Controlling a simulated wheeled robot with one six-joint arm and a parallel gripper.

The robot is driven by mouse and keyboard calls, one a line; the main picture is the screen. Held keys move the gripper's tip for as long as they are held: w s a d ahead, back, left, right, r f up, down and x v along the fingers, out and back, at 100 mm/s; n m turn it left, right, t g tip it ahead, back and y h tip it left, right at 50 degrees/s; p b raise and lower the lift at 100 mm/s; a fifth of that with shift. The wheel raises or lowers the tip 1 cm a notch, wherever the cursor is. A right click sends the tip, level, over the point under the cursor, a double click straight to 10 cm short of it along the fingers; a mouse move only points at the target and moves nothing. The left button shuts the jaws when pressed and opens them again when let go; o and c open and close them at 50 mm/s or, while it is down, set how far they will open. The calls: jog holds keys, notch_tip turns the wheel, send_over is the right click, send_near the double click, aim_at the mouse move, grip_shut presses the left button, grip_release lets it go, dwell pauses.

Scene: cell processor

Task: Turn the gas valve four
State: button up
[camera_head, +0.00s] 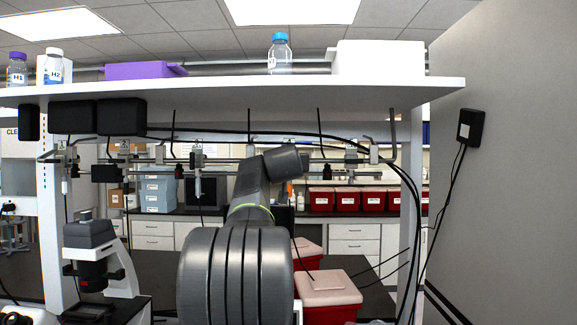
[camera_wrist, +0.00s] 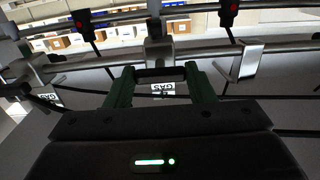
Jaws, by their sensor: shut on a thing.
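In the wrist view, my gripper (camera_wrist: 160,70) has its two green fingers on either side of a dark valve handle (camera_wrist: 162,74), shut on it. A grey pipe fitting (camera_wrist: 157,50) is just beyond the handle, and a GAS label (camera_wrist: 163,89) shows between the fingers. I cannot read a valve number. In the head view my arm hides the gripper and the held valve. Another gas valve (camera_head: 197,153) hangs on the rail to the left of my arm.
A white shelf (camera_head: 240,90) runs above the rail, with bottles and boxes on it. Black cables hang around the rail and right post. A microscope (camera_head: 92,255) stands at the lower left. Red bins (camera_head: 328,290) stand on the dark bench to the right of my arm.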

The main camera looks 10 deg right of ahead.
jog(key=o, duration=1)
jog(key=s+a+b, duration=0.1)
jog(key=s, duration=0.3)
jog(key=s+a+b, duration=0.1)
jog(key=s+b, duration=0.1)
jog(key=s, duration=0.3)
jog(key=s+b, duration=0.1)
jog(key=s, duration=0.3)
jog(key=shift+s+a+b, duration=0.3)
jog(key=shift+a+b, duration=0.1)
jog(key=shift+w, duration=0.1)
jog(key=w+d+p, duration=0.1)
jog(key=w, duration=0.3)
jog(key=w+d+p, duration=0.1)
jog(key=w+p, duration=0.1)
jog(key=w, duration=0.3)
jog(key=w+p, duration=0.2)
jog(key=w, duration=0.2)
jog(key=shift+w+d, duration=0.25)
jog(key=shift+d, duration=0.15)
